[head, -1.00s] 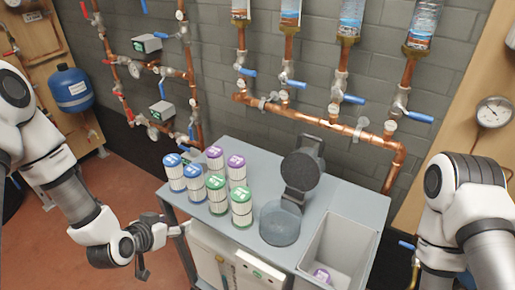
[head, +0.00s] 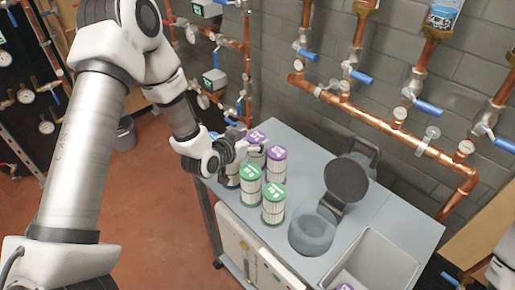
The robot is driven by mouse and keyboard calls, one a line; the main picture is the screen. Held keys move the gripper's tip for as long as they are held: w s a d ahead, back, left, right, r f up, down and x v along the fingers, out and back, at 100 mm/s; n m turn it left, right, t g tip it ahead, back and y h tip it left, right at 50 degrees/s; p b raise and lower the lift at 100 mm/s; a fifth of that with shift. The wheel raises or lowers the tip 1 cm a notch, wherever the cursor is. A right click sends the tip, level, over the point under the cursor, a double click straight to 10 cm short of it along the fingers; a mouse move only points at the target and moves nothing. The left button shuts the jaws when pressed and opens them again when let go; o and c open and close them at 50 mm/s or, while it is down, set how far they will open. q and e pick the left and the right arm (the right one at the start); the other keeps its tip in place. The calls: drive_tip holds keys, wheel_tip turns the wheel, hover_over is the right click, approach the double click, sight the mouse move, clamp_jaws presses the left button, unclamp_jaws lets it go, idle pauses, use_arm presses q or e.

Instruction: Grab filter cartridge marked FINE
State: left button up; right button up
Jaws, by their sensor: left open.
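Several white pleated filter cartridges with coloured caps stand at the left end of the grey cart. There are two purple-capped ones, at the back (head: 257,138) and beside it (head: 278,168), and two green-capped ones, in the middle (head: 250,186) and at the front (head: 272,205). The cap lettering is too small to read, so I cannot tell which is marked FINE. My left gripper (head: 238,152) is open over the cart's left end, beside the back purple cartridge. It and its wrist mostly hide the blue-capped cartridges; a sliver of one (head: 231,182) shows below. My right gripper is out of view.
Copper pipes (head: 380,112) run along the wall behind.

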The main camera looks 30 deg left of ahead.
use_arm(q)
drive_tip(key=shift+x, duration=0.75)
drive_tip(key=shift+s+r, duration=0.1)
drive_tip(key=shift+s, duration=0.05)
drive_tip(key=shift+s+a, duration=0.1)
drive_tip(key=shift+c, duration=1.3)
clamp_jaws()
